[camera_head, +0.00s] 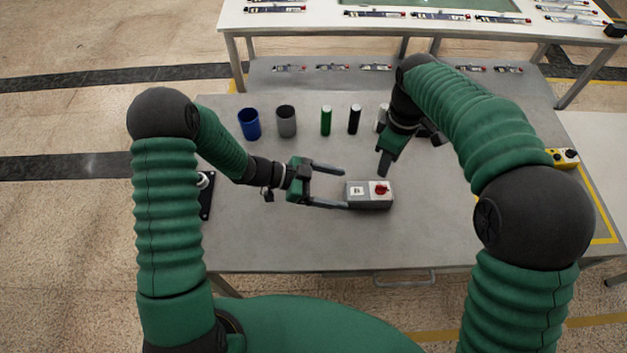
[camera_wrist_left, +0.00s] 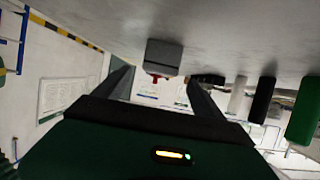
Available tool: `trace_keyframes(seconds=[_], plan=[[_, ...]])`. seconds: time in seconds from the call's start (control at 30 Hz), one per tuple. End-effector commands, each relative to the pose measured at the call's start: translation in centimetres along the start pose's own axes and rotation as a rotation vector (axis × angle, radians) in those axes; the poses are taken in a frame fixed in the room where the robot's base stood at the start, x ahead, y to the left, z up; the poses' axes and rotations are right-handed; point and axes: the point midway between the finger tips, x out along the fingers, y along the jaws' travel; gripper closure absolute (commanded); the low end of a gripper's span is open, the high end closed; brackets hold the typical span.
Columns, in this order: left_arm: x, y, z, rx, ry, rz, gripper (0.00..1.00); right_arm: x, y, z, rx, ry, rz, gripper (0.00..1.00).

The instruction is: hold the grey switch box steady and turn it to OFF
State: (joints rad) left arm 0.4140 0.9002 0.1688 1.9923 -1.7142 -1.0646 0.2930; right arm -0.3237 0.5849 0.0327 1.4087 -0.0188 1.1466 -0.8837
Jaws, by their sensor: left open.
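The grey switch box (camera_head: 369,195) lies on the grey table with a red rotary knob (camera_head: 381,188) on its top, towards its right end. I cannot tell the knob's exact setting. My left gripper (camera_head: 343,189) is open, its fingers pointing right at the box's left end, with the near fingertip close to the box. In the left wrist view the box (camera_wrist_left: 164,56) shows ahead, between the two fingers (camera_wrist_left: 160,85). My right gripper (camera_head: 384,164) is above the table just behind the box, pointing down; its fingers overlap, so its opening is unclear.
A blue cup (camera_head: 249,124), a grey cup (camera_head: 286,121), a green cylinder (camera_head: 326,121) and a black cylinder (camera_head: 354,119) stand along the back of the table. A white cylinder (camera_head: 382,117) is partly behind my right arm. The table front is clear.

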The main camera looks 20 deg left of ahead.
Motion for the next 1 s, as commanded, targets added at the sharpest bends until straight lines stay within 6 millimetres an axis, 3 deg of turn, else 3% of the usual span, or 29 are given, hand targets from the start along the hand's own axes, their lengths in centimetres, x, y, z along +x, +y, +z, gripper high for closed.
trace_keyframes(seconds=[0.1, 0.3, 0.47, 0.7, 1.0], plan=[[3.0, 0.1, 0.0, 0.0, 0.0, 0.003, 0.2, 0.0, 0.0, 0.1, 0.001, 0.0, 0.0, 0.64], [6.7, 0.0, 0.1, 0.001, 0.001, 0.001, 0.2, 0.0, -0.1, -0.1, 0.001, -0.001, 0.001, 0.64], [7.9, -0.1, 0.0, 0.0, 0.001, -0.002, 0.2, 0.0, -0.1, -0.1, 0.001, -0.001, 0.001, 0.64], [8.1, -0.1, 0.0, 0.001, 0.0, -0.002, 0.2, 0.0, -0.1, -0.1, 0.001, -0.001, 0.001, 0.64], [8.0, -0.1, 0.0, 0.001, 0.0, -0.002, 0.58, 0.0, 0.0, -0.1, 0.001, -0.001, 0.001, 0.64]])
